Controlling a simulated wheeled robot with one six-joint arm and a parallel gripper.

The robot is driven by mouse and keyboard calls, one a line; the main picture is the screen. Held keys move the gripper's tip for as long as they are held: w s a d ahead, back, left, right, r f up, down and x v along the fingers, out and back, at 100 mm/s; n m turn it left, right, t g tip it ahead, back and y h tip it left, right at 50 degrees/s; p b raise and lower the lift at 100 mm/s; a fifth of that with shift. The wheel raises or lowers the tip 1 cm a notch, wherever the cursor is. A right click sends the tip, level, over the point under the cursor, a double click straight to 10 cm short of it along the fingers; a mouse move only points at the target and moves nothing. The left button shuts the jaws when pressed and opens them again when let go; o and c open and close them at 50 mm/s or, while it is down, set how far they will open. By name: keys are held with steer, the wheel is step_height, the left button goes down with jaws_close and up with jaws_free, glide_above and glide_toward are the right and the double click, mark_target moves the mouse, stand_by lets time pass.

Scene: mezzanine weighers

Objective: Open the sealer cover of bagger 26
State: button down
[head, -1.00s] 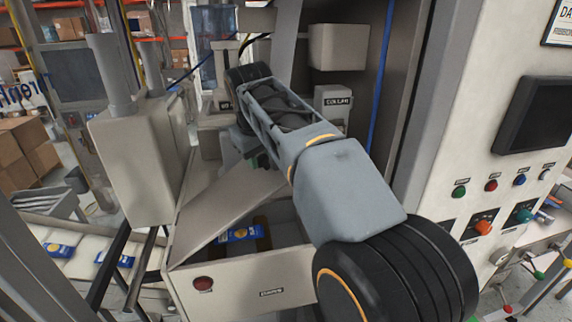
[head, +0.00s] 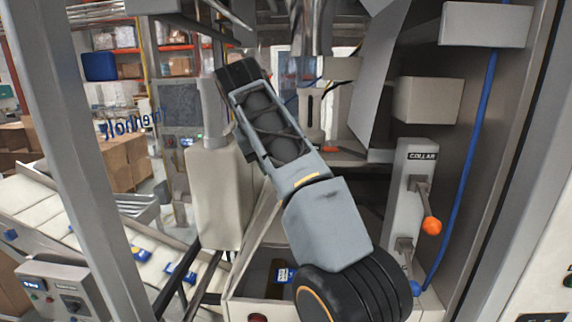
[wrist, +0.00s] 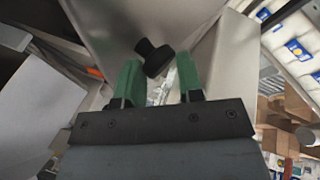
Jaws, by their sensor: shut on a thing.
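In the wrist view, the two green fingers of my gripper (wrist: 158,72) stand on either side of a black knob (wrist: 153,56) and are shut on it. The knob sits against a grey metal panel (wrist: 125,18), which may be the sealer cover; I cannot tell how far open it is. In the head view my arm reaches forward into the bagging machine and hides the fingers and the knob. A slanted grey metal plate (head: 258,228) stands just below my arm there.
A control post labelled COLLAR (head: 415,158) with an orange-ended lever (head: 432,226) stands right of my arm. A pale upright housing (head: 218,190) is close on the left. A frame post (head: 68,120) and a conveyor with blue packs (head: 180,272) lie farther left.

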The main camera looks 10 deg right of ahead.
steer(key=shift+w+a+f, duration=0.15)
steer(key=shift+a+f, duration=0.5)
steer(key=c, duration=1.2)
jaws_free()
steer(key=shift+o, duration=1.3)
steer(key=shift+a, duration=0.45)
steer(key=shift+o, duration=1.1)
steer(key=shift+d, duration=0.1)
steer(key=shift+r, duration=0.2)
